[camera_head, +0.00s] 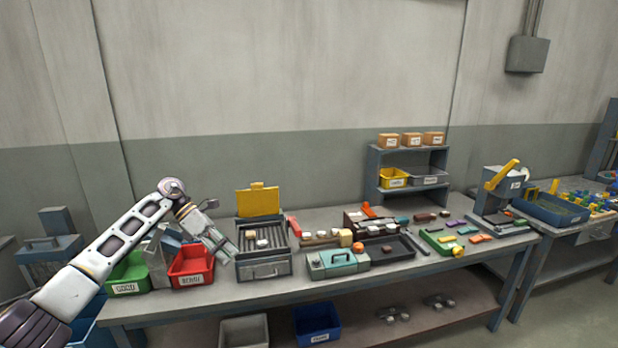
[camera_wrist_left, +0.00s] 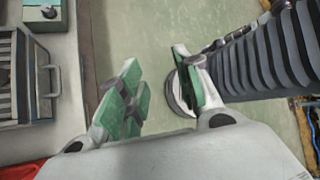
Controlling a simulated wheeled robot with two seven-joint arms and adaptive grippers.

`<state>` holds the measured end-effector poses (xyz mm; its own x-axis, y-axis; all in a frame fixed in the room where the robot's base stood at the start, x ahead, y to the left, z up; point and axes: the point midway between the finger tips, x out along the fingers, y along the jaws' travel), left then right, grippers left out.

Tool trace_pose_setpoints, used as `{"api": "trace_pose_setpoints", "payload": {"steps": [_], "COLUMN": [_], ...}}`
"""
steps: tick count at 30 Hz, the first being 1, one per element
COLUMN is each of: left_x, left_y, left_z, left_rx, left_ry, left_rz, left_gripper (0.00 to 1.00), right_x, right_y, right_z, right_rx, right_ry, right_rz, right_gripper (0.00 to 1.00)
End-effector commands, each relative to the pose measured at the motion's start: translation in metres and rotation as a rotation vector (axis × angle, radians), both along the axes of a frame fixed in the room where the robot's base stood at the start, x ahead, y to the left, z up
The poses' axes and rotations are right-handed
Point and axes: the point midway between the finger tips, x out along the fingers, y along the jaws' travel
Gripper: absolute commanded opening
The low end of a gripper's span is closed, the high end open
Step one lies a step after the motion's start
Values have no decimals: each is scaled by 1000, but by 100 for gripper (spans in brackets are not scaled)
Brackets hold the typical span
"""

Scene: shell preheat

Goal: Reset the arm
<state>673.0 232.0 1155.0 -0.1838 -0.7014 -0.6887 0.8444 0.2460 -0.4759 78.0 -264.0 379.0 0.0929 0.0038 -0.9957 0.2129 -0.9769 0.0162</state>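My left arm (camera_head: 120,243) comes in from the left over the left end of the workbench. Its gripper (camera_head: 222,244) hangs beside the red bin and left of the grated metal box. In the left wrist view, the two green-padded fingers (camera_wrist_left: 160,92) are spread apart. Nothing is held between them; the floor shows in the gap. My right arm and gripper are in neither view.
The workbench (camera_head: 340,291) carries a red bin (camera_head: 190,266), a green bin (camera_head: 128,275), a grated box (camera_head: 264,268) with a raised yellow lid, a teal case (camera_head: 338,263) and a shelf rack (camera_head: 375,165). Open air lies above the bench.

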Motion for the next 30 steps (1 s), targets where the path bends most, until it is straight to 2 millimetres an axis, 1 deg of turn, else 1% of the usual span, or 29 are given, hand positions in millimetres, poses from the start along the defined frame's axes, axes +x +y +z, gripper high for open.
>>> {"api": "trace_pose_setpoints", "payload": {"steps": [1, 6, 12, 15, 19, 23, 29, 30], "left_x": [2, 11, 23, 28, 35, 41, 46, 47], "left_y": [-9, -37, -62, -72, -80, -84, -83, -82], "left_z": [-12, -42, -76, -94, -119, -146, -194, -205], "left_rx": [-38, -181, -340, -416, -508, -594, -712, -734], "left_ry": [21, 86, 180, 235, 312, 396, 535, 564], "left_rz": [25, 138, 292, 376, 492, 615, 820, 862], "left_gripper": [34, 34, 34, 34, 34, 34, 34, 34], "right_x": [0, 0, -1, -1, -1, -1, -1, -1], "right_y": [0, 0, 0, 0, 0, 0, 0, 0], "right_z": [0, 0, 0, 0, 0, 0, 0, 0], "right_rx": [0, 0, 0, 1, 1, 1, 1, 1], "right_ry": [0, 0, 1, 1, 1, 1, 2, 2], "right_rz": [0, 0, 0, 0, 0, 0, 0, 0], "right_gripper": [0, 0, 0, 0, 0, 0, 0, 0]}}
